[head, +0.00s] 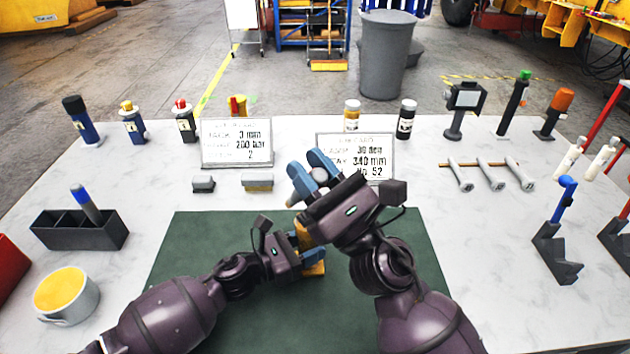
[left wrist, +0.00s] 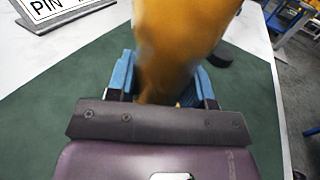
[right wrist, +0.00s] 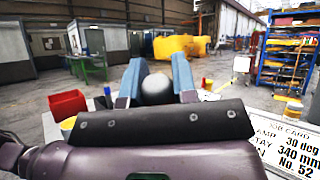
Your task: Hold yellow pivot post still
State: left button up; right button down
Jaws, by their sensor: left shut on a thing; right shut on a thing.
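The yellow pivot post (head: 301,235) stands over the green mat (head: 190,265), mostly hidden by my two grippers in the head view. In the left wrist view the post (left wrist: 175,40) rises large and blurred between blue fingers. My left gripper (head: 305,254) is shut on the post from the left, low down. My right gripper (head: 312,172) is above and slightly right of it, shut on a small grey rounded piece (right wrist: 156,89). That piece (head: 320,174) shows between the fingertips in the head view; its lower part is hidden.
Two printed cards (head: 237,143) (head: 380,155) stand behind the mat. Two small blocks lie in front of the left card. A black divided box (head: 80,232) and a pot with yellow contents (head: 66,293) are at left. Several wrenches (head: 490,173) and a blue-topped stand (head: 560,230) are at right.

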jog(key=shift+r, duration=0.35)
jog(key=shift+a+r, duration=0.1)
jog(key=shift+r, duration=2.25)
pick_arm(q)
jog(key=o, duration=1.3)
jog(key=shift+c, duration=0.2)
